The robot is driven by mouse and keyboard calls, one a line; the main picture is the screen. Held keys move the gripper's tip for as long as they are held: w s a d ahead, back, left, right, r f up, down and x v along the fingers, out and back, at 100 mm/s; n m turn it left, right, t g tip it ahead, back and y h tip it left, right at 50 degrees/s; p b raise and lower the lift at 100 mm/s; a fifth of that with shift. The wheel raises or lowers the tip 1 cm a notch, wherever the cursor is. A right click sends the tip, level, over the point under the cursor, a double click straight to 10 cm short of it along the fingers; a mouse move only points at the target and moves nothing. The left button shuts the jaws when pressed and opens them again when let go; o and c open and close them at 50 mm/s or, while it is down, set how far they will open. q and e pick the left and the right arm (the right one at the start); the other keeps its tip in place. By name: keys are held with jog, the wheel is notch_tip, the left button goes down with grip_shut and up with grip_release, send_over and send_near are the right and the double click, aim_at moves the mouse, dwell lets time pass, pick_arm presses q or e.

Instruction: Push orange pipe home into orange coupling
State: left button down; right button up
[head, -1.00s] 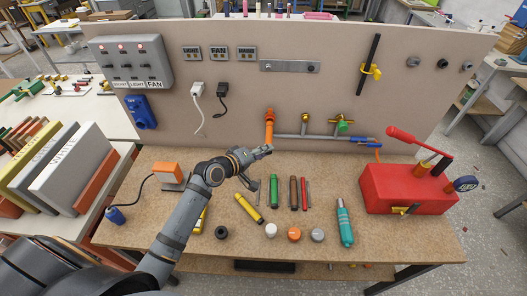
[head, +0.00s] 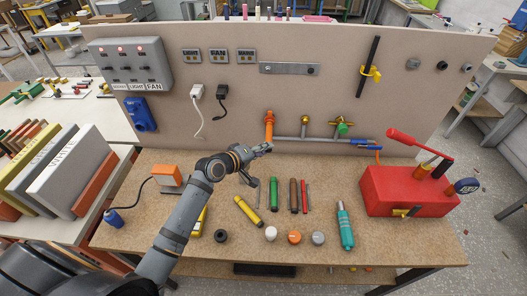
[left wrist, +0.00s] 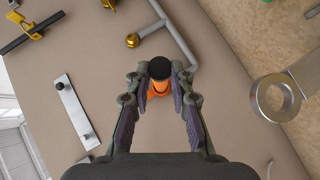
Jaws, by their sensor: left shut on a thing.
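The orange pipe (head: 269,132) stands upright against the board, in line with the orange coupling (head: 269,115) above it. I cannot tell how deep it sits in the coupling. My left gripper (head: 267,148) is at the pipe's lower end. In the left wrist view its two fingers (left wrist: 164,76) are shut on the pipe, whose dark round end (left wrist: 156,68) faces the camera. Orange (left wrist: 160,90) shows between the fingers behind that end. The rest of the pipe and coupling is hidden by the fingers there. My right gripper is not in view.
A grey pipe run (head: 290,138) with yellow valves (head: 305,121) lies close on the right along the board. A red pump box (head: 410,192) stands at the right.

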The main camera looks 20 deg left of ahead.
pick_arm(q)
jog(key=shift+w+a, duration=0.2)
jog(key=shift+w, duration=0.45)
jog(key=c, duration=1.1)
grip_release()
jog(key=v, duration=1.2)
